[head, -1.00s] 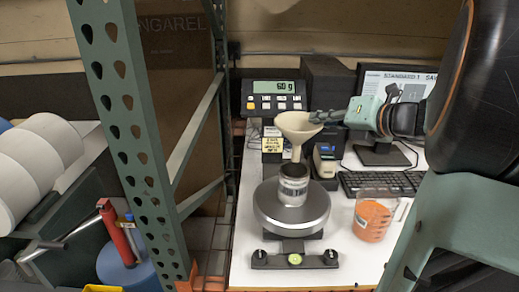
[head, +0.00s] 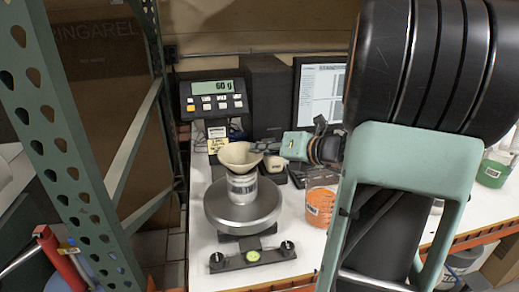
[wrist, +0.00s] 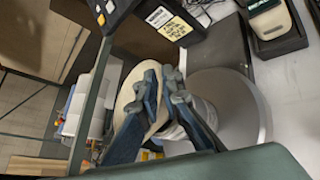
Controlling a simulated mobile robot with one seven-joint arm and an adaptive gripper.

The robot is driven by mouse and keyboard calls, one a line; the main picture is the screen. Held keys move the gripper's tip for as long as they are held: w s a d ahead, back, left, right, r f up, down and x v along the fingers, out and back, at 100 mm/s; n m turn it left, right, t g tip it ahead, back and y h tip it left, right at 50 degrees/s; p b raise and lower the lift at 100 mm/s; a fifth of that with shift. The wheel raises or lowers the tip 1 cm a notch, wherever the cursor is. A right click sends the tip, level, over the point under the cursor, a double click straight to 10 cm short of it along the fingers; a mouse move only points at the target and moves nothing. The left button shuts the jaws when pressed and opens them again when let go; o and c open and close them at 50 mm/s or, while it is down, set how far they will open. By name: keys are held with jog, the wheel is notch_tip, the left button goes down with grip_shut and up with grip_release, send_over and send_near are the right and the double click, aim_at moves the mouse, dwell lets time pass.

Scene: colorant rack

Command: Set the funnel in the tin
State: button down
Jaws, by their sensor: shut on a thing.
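The cream funnel (head: 240,153) is at the mouth of the small labelled tin (head: 242,188), its cone just above the tin's rim. It looks slightly tilted, and its spout is hidden, so I cannot tell how far it is inside. The tin stands on the round metal pan (head: 218,222) of the scale. My gripper (head: 260,147) comes from the right and is shut on the funnel's rim. In the wrist view, the fingers (wrist: 160,88) pinch the funnel (wrist: 127,90), which covers most of the tin.
The scale display (head: 214,97) stands behind and reads 60 g. A clear beaker of orange material (head: 320,206) is right of the scale, near my arm. A green rack post (head: 70,130) rises at left. A monitor (head: 318,95) stands at the back.

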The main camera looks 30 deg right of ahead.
jog(key=shift+f+b, duration=0.35)
jog(key=shift+f, duration=0.2)
jog(key=c, duration=2.1)
grip_release()
jog(key=shift+r, duration=0.15)
jog(key=v, duration=1.2)
jog(key=shift+r+p, duration=0.4)
jog(key=shift+d, duration=0.1)
